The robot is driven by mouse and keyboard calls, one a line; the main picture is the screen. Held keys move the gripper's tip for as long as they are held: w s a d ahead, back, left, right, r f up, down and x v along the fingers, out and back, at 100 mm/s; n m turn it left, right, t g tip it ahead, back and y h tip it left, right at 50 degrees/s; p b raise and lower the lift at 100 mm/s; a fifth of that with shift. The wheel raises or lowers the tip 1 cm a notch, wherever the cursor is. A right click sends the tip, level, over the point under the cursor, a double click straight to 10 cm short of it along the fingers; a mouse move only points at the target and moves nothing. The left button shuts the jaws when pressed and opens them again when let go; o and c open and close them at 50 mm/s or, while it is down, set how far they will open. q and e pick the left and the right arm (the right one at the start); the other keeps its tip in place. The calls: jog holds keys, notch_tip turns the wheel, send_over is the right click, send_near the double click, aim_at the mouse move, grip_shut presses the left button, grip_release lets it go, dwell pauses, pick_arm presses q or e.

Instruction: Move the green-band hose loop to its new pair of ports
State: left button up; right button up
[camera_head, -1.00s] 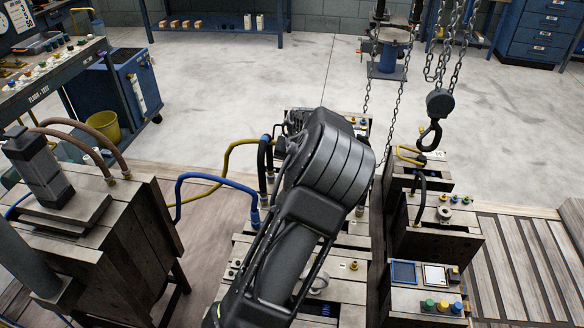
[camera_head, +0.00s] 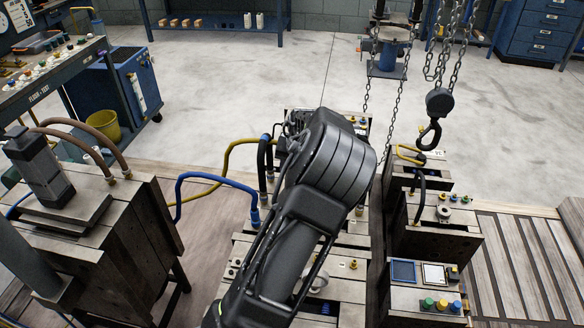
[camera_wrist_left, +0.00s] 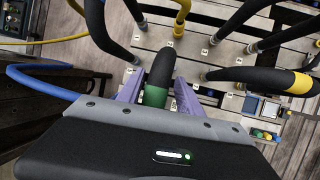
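In the left wrist view a black hose loop (camera_wrist_left: 162,65) with a green band (camera_wrist_left: 155,97) stands between the purple fingers of my left gripper (camera_wrist_left: 159,90). The fingers sit against both sides of the hose at the band, with no clear gap. The lower ends of this loop are hidden by the gripper body. In the head view my arm covers the gripper fingers and the green-band loop. A plate with labelled ports (camera_wrist_left: 213,54) lies below the gripper. My right gripper is in neither view.
A yellow-band black hose (camera_wrist_left: 258,76) lies to the right of the gripper. Other black hoses (camera_wrist_left: 105,35), a yellow hose (camera_wrist_left: 180,20) and a blue hose (camera_head: 205,176) are close by. A crane hook (camera_head: 430,135) on chains hangs right of my arm.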

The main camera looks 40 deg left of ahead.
pick_arm(q)
jog(key=shift+o, duration=0.4)
jog(key=shift+s, duration=0.1)
jog(key=v, duration=0.7)
jog(key=shift+r, duration=0.4)
jog(key=shift+s+p, duration=0.1)
jog(key=shift+p, duration=0.25)
